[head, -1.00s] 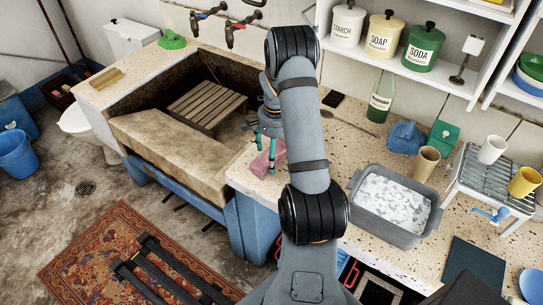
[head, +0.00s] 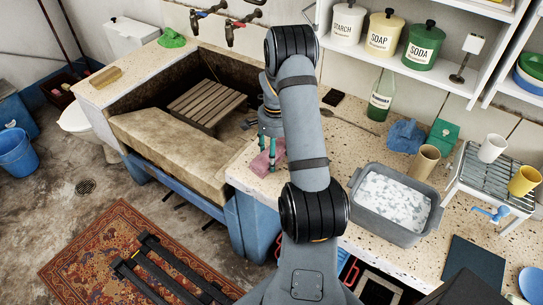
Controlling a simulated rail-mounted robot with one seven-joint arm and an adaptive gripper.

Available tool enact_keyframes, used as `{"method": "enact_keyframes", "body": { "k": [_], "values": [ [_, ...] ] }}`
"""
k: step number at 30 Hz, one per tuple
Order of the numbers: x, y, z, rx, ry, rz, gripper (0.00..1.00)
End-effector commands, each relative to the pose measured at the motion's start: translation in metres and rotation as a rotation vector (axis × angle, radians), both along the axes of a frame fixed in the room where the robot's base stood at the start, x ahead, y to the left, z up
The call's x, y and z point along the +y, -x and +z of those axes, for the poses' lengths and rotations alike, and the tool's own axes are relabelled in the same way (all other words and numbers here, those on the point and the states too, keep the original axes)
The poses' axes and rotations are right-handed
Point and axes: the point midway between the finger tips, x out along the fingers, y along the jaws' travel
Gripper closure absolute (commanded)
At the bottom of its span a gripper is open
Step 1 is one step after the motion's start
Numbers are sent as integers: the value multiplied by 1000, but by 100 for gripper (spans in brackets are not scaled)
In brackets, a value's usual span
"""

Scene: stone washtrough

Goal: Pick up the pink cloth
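The pink cloth (head: 259,165) lies crumpled on the speckled counter (head: 350,140), just right of the stone trough, partly behind my arm. My gripper (head: 267,153) points down at the cloth, its two teal-tipped fingers on or right at the fabric. A narrow gap seems to show between the fingers. Whether they pinch the fabric is too small to tell, and my arm hides part of the gripper. The cloth shows no clear lift off the counter.
The stone trough (head: 160,148) with a slatted wooden rack (head: 207,100) is on the left. A grey basin of suds (head: 391,205) stands right of my arm.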

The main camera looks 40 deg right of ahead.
Motion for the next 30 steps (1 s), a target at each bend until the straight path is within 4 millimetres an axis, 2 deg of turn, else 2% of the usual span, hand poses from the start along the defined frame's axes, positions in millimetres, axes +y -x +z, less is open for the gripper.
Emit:
{"method": "enact_keyframes", "body": {
  "k": [6, 15, 19, 22, 30],
  "values": [
    [0, 0, 0, 0, 0, 0, 65],
    [0, -1, 4, -1, 2, 0, 65],
    [-1, -1, 21, -5, 3, -1, 65],
    [-1, -2, 41, -7, 5, -1, 65],
    [-46, 43, 76, -3, 3, -6, 65]
  ]
}}
